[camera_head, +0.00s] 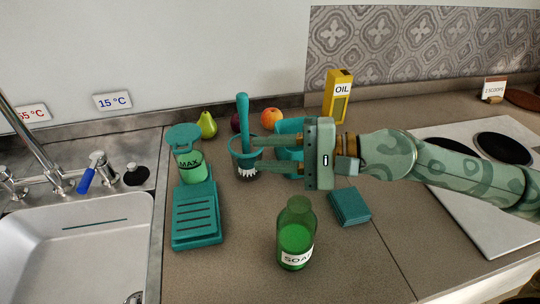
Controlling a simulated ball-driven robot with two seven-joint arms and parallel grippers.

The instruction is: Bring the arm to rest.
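My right gripper (256,153) reaches in from the right with its fingers pointing left. Its two fingers are apart, so it is open. I cannot tell whether the fingers touch the cup. My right arm stretches above the counter and hob. My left gripper is not in view.
A green soap bottle (296,238) and a teal block (349,206) stand in front of my gripper. Fruit and a yellow oil carton (337,98) stand behind. The front counter is partly clear.

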